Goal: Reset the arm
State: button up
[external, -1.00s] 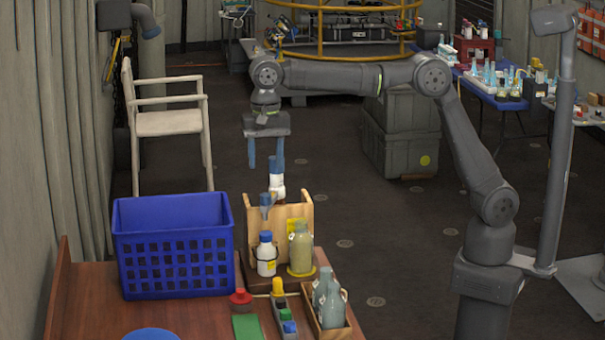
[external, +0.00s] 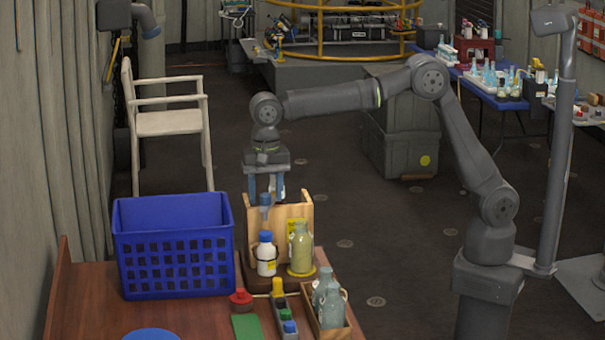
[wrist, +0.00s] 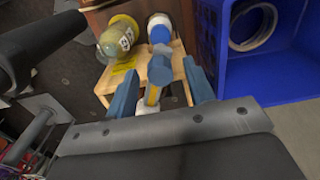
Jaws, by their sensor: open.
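My gripper (external: 265,187) points down just behind and above the wooden stand (external: 304,216) on the table. Its two blue fingers are apart. In the wrist view, my gripper (wrist: 160,90) has its fingers on either side of a blue-topped item (wrist: 158,72), with a visible gap on both sides. This blue item (external: 265,203) rises above the stand in the external view. I cannot tell exactly what it is. A pale white thing behind it is mostly hidden by my gripper.
A white bottle with a blue cap (external: 266,254) and a yellowish bottle (external: 301,248) stand in front of the stand. A blue crate (external: 175,255) is to the left. A wooden box of glass bottles (external: 327,305) sits in front. Open floor lies right of the table.

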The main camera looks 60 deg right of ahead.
notch_tip(320, 180, up, 17)
notch_tip(320, 180, down, 17)
jog(key=shift+f, duration=0.2)
jog(key=shift+s+d+r+n, duration=0.2)
jog(key=shift+s+d+n, duration=0.05)
jog(key=shift+s+n, duration=0.5)
jog(key=shift+w, duration=0.1)
jog(key=o, duration=1.1)
jog(key=shift+r, duration=0.1)
jog(key=s+d+r+m+t+y, duration=0.15)
jog(key=d+r, duration=0.25)
jog(key=r, duration=0.4)
jog(key=s+d+r+t+y, duration=0.2)
jog(key=d+r, duration=0.1)
jog(key=r, duration=0.4)
jog(key=shift+g+h, duration=0.25)
jog(key=x, duration=0.9)
jog(key=shift+w+f, duration=0.1)
jog(key=shift+w, duration=0.15)
